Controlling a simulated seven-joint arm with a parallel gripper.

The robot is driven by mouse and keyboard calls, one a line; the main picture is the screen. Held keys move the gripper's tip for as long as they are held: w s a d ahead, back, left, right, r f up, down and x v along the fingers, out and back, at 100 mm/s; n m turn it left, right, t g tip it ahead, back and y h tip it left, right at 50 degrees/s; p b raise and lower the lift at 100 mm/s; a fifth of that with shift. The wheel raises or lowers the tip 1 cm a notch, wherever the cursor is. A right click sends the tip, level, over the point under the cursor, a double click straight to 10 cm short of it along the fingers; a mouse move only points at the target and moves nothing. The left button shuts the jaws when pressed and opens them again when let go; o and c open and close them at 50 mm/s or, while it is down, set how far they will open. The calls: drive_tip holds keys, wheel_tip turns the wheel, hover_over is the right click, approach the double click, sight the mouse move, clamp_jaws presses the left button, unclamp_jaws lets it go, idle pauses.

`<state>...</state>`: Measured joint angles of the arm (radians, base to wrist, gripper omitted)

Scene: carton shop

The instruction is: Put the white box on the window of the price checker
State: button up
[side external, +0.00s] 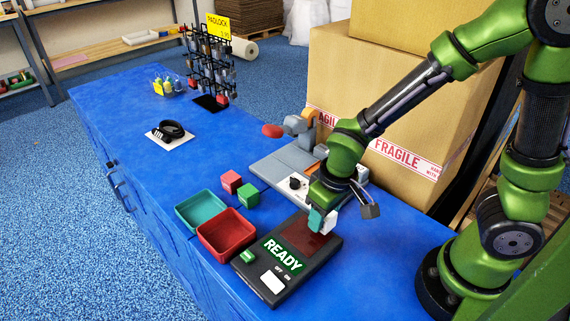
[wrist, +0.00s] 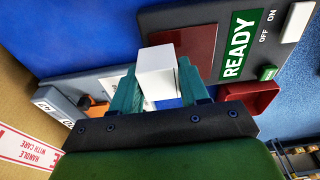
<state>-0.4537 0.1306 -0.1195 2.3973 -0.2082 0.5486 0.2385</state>
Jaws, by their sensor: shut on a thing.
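The price checker (side external: 258,272) is a dark slab with a green READY display on the blue bench. Its dark red window (side external: 308,241) lies at its far end; the window also shows in the wrist view (wrist: 190,45). My gripper (side external: 323,224), with teal fingers, is shut on the white box (wrist: 157,70). In the side view the box (side external: 330,224) shows partly behind a finger, above or close to the window's far edge. I cannot tell whether it touches. In the wrist view the box overlaps the window's edge.
A red tray (side external: 227,236) and a teal tray (side external: 201,211) stand left of the checker. A red cube (side external: 231,182) and green cube (side external: 248,195) lie beyond. Large cartons (side external: 390,110) stand behind.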

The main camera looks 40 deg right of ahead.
sight(305, 232)
drive_tip(key=shift+s+d+r, duration=0.1)
drive_tip(key=shift+s+d, duration=0.05)
drive_tip(key=shift+s, duration=0.45)
drive_tip(key=shift+s+r, duration=0.15)
drive_tip(key=w+a+m, duration=0.1)
drive_tip(key=w+a+r+m, duration=0.1)
drive_tip(key=m, duration=0.1)
drive_tip(key=w+a+r+m, duration=0.1)
drive_tip(key=shift+a+r+m+h, duration=0.15)
drive_tip(key=shift+a+m+h, duration=0.15)
drive_tip(key=shift+m, duration=0.1)
drive_tip(key=shift+f, duration=2.2)
